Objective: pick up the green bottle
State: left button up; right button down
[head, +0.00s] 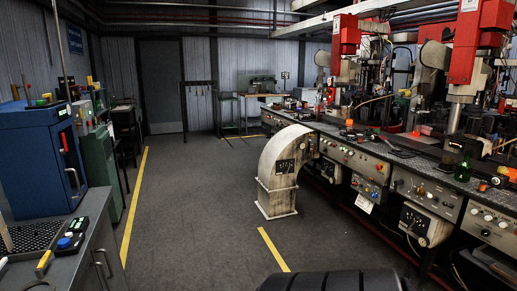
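The green bottle (463,168) stands upright on the dark top of the long machine bench (400,158) at the right. It is small in the view, near the front edge of the bench top. Neither of my grippers shows in the head view, and nothing is seen holding the bottle.
Red-headed machines (477,45) rise behind the bottle. A small orange object (482,186) is beside it. A curved pale duct (279,172) stands before the bench. A blue cabinet (42,160) is on the left bench. The floor (190,215) between is clear.

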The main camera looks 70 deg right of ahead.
aim_at(464, 170)
jog(key=z, duration=3.8)
jog(key=i+z, duration=0.15)
jog(key=i, duration=0.4)
jog(key=i+j+z, duration=0.1)
jog(key=i, duration=0.45)
